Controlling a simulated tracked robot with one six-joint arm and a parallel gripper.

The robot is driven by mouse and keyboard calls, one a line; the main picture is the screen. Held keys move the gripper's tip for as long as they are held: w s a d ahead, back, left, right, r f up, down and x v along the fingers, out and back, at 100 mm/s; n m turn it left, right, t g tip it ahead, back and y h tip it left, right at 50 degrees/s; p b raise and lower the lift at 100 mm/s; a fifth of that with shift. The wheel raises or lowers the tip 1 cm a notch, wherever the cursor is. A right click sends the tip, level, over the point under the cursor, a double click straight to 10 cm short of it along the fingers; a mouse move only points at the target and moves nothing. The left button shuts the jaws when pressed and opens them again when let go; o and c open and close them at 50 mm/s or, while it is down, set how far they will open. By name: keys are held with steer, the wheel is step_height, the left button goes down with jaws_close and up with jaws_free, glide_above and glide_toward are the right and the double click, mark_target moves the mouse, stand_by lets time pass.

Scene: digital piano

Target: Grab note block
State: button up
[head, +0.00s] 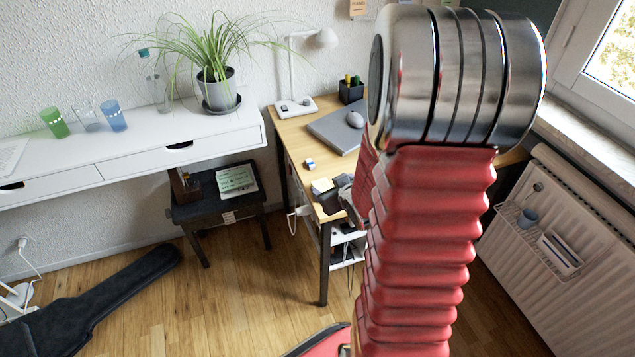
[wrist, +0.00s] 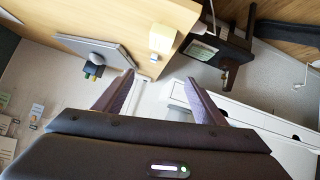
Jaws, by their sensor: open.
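The note block (head: 322,185) is a small pale yellow block on the wooden desk, near its left edge in the head view. In the wrist view the note block (wrist: 162,39) lies on the desk top, beyond my fingertips and close to the desk edge. My gripper (wrist: 160,77) is open in the wrist view, with nothing visible between its two purple-grey fingers. The note block is apart from both fingers.
A small white and blue item (head: 309,162) lies near the block. A grey laptop (head: 335,128), mouse (head: 355,119), pen cup (head: 351,91) and lamp (head: 296,107) stand farther back. Dark items (head: 335,202) crowd the front edge. A black stool (head: 217,205) and white shelf (head: 190,150) are left.

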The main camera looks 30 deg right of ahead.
steer(key=s+d+f+m+t, duration=0.1)
steer(key=s+d+f+t, duration=0.1)
steer(key=f, duration=0.5)
steer(key=shift+s+t+y, duration=0.3)
steer(key=shift+s+t, duration=0.1)
steer(key=shift+s, duration=0.35)
